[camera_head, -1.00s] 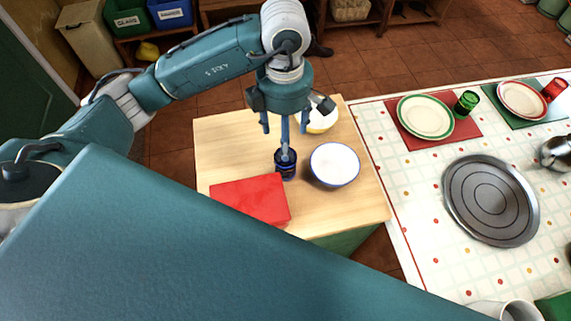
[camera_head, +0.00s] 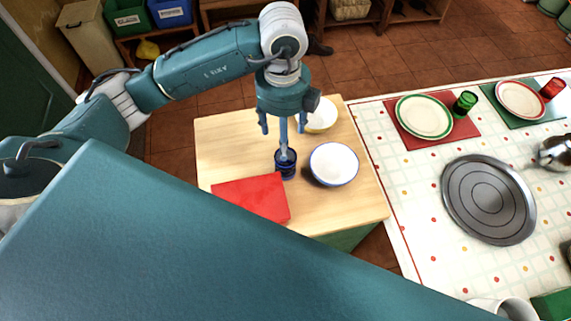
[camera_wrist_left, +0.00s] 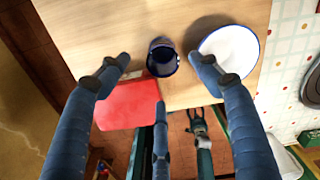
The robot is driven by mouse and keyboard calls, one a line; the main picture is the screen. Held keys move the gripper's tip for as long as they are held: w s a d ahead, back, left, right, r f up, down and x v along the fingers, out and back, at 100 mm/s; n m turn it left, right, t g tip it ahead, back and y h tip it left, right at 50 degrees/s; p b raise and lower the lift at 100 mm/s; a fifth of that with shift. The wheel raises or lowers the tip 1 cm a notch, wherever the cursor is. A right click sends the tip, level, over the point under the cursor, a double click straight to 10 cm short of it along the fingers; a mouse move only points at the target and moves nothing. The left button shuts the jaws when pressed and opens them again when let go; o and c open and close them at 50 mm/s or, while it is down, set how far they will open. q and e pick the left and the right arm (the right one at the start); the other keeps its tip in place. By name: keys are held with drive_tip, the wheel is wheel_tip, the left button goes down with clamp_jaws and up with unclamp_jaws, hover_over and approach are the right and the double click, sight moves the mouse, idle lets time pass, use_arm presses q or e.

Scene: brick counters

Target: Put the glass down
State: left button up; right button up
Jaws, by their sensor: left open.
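A dark blue glass (camera_head: 286,163) stands upright on the light wooden counter top (camera_head: 228,150), between a red flat block and a white bowl. It also shows in the left wrist view (camera_wrist_left: 162,57). My left gripper (camera_head: 283,126) points down over the counter. Its fingers are spread open. In the wrist view the two side fingertips (camera_wrist_left: 160,62) lie on either side of the glass with clear gaps, and a third finger comes up from below. The gripper holds nothing.
The red block (camera_head: 252,196) is close on the left and the blue-rimmed bowl (camera_head: 334,164) close on the right. Another bowl (camera_head: 322,117) stands behind. A tiled table (camera_head: 412,190) with plates and a round tray (camera_head: 488,200) is at right. The counter's back left is bare.

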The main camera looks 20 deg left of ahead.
use_arm(q)
drive_tip(key=shift+n, duration=0.4)
wheel_tip(320, 180, down, 7)
drive_tip(key=shift+s+d+r+p, duration=0.1)
drive_tip(key=shift+d+r+p, duration=0.1)
drive_tip(key=shift+p, duration=0.9)
wheel_tip(320, 180, down, 4)
drive_tip(key=shift+s+d+r+p, duration=0.15)
drive_tip(key=shift+r+p, duration=0.1)
drive_tip(key=shift+p, duration=0.4)
drive_tip(key=shift+f, duration=0.35)
drive_tip(key=c, duration=1.4)
drive_tip(key=shift+c, duration=0.2)
